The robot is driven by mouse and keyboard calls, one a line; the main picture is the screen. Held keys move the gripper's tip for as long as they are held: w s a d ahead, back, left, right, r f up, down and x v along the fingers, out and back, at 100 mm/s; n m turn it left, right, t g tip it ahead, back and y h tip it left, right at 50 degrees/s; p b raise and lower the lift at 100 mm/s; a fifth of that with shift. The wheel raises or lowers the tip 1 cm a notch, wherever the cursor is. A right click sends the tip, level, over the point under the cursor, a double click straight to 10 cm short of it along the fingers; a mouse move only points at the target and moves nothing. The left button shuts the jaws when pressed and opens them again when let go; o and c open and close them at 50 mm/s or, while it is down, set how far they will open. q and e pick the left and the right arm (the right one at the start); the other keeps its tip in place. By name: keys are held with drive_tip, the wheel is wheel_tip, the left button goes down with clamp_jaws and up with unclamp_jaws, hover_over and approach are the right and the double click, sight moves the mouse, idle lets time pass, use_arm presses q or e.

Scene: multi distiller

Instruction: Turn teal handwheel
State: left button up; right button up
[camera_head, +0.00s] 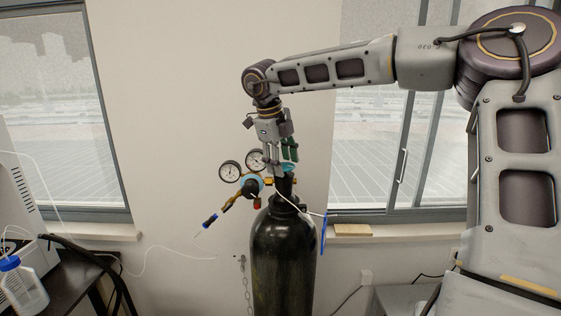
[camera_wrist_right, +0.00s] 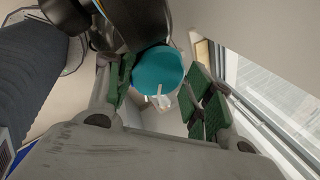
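The teal handwheel (camera_wrist_right: 158,70) is a round disc that shows whole in the right wrist view. In the head view only a small teal part (camera_head: 288,167) shows at the top of the dark gas cylinder (camera_head: 283,250); the gripper hides the rest. My right gripper (camera_head: 281,157) points down over the cylinder top. In the wrist view its green finger pads stand apart, one on each side of the handwheel (camera_wrist_right: 162,85). The left pad looks very close to the rim, and a gap shows at the right; I cannot tell whether it touches. My left gripper is not in view.
A regulator with two round gauges (camera_head: 230,171) sits just left of the cylinder top. A blue tag (camera_head: 324,232) hangs at the right. A black table (camera_head: 70,283) stands far left; the wall and windows are behind.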

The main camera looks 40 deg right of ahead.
drive_tip(key=o, duration=0.4)
drive_tip(key=shift+d+f, duration=0.15)
drive_tip(key=shift+d, duration=0.1)
drive_tip(key=shift+c, duration=0.2)
drive_tip(key=shift+a, duration=0.3)
drive_tip(key=shift+r, duration=0.7)
drive_tip(key=v, duration=1)
drive_tip(key=shift+r, duration=0.35)
